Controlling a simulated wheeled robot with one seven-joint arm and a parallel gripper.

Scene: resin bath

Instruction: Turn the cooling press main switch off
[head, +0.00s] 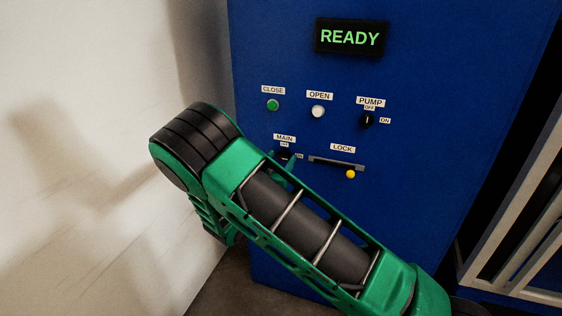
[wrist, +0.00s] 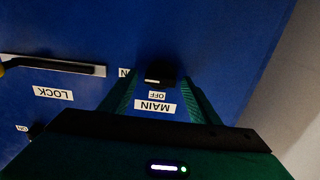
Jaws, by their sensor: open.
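The main switch, a black rotary knob (wrist: 160,72), sits on the blue press panel below the MAIN label in the head view (head: 284,155). The wrist view shows it upside down. Its pale mark looks level, towards the ON label rather than the OFF label. My gripper (wrist: 162,82) is open, with one green finger on each side of the knob. I cannot tell whether the fingers touch it. In the head view my arm hides most of the gripper.
A READY display (head: 350,37) is at the top. The CLOSE button (head: 272,105), OPEN button (head: 317,111) and PUMP knob (head: 367,120) are above. The LOCK slot (head: 336,163) with its yellow knob (head: 350,174) is close on the right. A pale wall (head: 90,100) stands left.

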